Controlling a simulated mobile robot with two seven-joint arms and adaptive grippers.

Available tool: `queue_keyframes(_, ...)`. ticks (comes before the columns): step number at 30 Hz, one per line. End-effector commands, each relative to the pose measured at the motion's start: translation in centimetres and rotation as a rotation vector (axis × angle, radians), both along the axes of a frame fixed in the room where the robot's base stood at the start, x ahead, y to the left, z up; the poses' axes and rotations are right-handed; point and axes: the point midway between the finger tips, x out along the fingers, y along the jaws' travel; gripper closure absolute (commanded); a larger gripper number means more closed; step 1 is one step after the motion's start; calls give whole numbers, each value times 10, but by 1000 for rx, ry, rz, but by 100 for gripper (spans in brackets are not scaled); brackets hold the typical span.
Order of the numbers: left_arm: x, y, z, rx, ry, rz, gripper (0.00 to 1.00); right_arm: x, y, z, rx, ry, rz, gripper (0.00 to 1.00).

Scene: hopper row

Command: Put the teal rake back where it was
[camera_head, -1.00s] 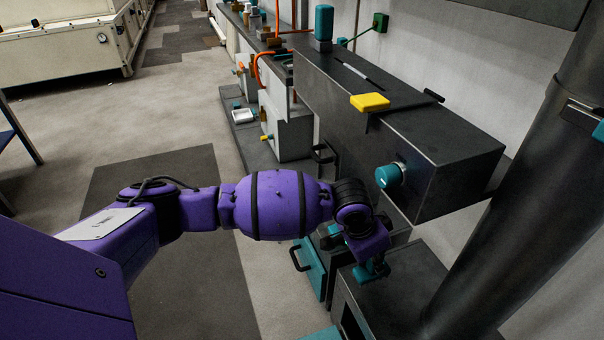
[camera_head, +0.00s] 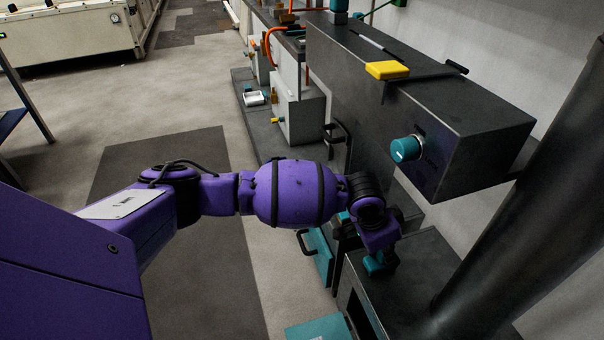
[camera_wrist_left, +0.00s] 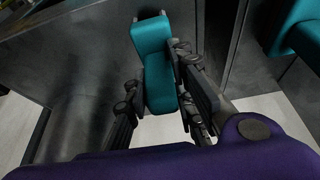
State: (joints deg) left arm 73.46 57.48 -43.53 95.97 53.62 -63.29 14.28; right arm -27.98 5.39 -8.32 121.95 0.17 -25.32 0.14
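A teal, block-like piece (camera_wrist_left: 154,55) lies between the fingers of my left gripper (camera_wrist_left: 160,98) in the left wrist view. I take it to be the handle of the teal rake; the rest of the rake is hidden. The fingers close in on both its sides. In the head view my left gripper is mostly hidden under my purple wrist, with teal (camera_head: 380,262) showing below it, just above a low dark cabinet (camera_head: 415,268). My right gripper is not in view.
A dark upper box (camera_head: 480,140) with a teal knob (camera_head: 405,149) and a yellow block (camera_head: 387,70) overhangs beside my arm. A thick dark pipe (camera_head: 530,200) stands at right. A teal panel with a black handle (camera_head: 318,255) is nearby. Open floor (camera_head: 215,100) lies left.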

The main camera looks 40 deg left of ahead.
Motion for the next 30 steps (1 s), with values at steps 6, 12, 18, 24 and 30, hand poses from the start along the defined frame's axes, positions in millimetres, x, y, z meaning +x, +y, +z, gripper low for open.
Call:
queue_keyframes(6, 0, 0, 0, 0, -1, -1, 58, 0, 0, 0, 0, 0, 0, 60)
queue_keyframes(12, 1, 0, 1, 0, -2, -1, 58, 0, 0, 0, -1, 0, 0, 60)
queue_keyframes(18, -3, 3, 21, 0, -5, 0, 58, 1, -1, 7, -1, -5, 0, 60)
queue_keyframes(24, -17, 12, 62, -1, -6, -1, 58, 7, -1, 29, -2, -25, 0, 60)
queue_keyframes(30, -30, 21, 97, 0, -3, -1, 58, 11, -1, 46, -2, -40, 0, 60)
